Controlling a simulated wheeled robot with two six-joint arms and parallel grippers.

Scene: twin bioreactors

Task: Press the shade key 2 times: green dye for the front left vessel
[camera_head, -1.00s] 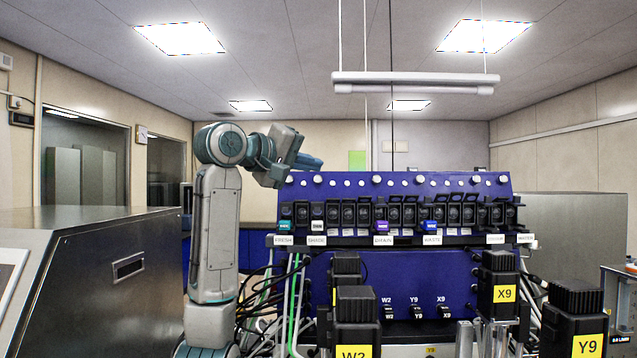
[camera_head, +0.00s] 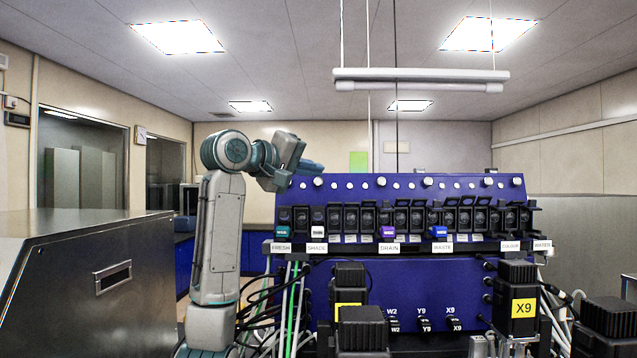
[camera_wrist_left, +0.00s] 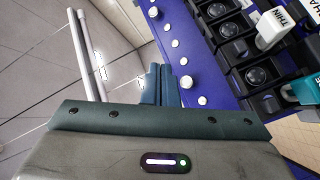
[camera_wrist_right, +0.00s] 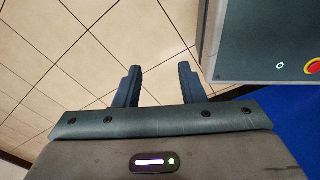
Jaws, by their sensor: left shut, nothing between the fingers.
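The blue panel (camera_head: 262,207) carries a row of black switches. The white key (camera_head: 318,230) stands above the SHADE label (camera_head: 317,247). It appears to be the white key marked THIN (camera_wrist_left: 274,27) in the left wrist view. A teal key (camera_head: 282,231) is to its left. My left gripper (camera_head: 312,167) is shut and empty, beside the panel's top left edge, above and apart from the keys. Its fingers also show in the left wrist view (camera_wrist_left: 160,85). My right gripper (camera_wrist_right: 158,86) is open and empty over tiled floor. The front left vessel cannot be made out; green dye is not visible.
Black-capped units stand before the panel, one with an X9 label (camera_head: 523,308) and another low in front (camera_head: 362,328). A purple key (camera_head: 388,231) and a blue key (camera_head: 439,231) sit further right. A steel cabinet (camera_head: 90,295) fills the left. Cables hang below the panel.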

